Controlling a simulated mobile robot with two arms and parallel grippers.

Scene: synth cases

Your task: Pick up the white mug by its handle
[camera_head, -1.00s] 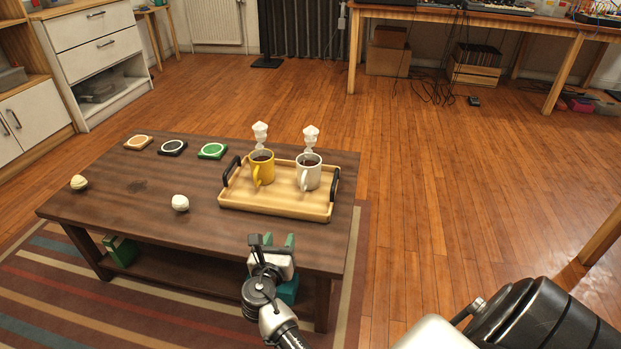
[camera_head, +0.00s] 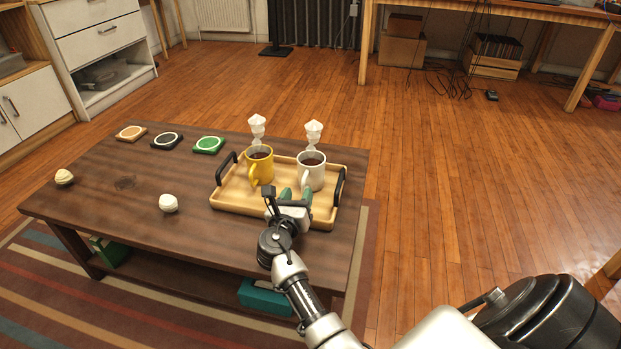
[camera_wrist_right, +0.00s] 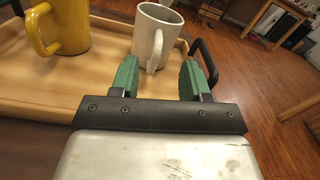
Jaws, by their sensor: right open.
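The white mug (camera_head: 312,170) holds a dark drink and stands upright on the right part of a wooden tray (camera_head: 231,199). Its handle faces my right gripper (camera_head: 294,194). The right gripper is open and empty, just in front of the mug in the head view. In the right wrist view the mug (camera_wrist_right: 157,27) and its handle (camera_wrist_right: 155,50) lie ahead, between the two green fingers (camera_wrist_right: 158,78) and beyond their tips. No contact with the handle shows. My left gripper is not in view.
A yellow mug (camera_head: 260,167) stands left of the white mug on the tray. The tray has black handles (camera_head: 339,187). Two white figurines (camera_head: 257,128) stand behind it. Coasters (camera_head: 167,141) and a white ball (camera_head: 168,203) lie on the dark table (camera_head: 120,205); its middle left is mostly clear.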

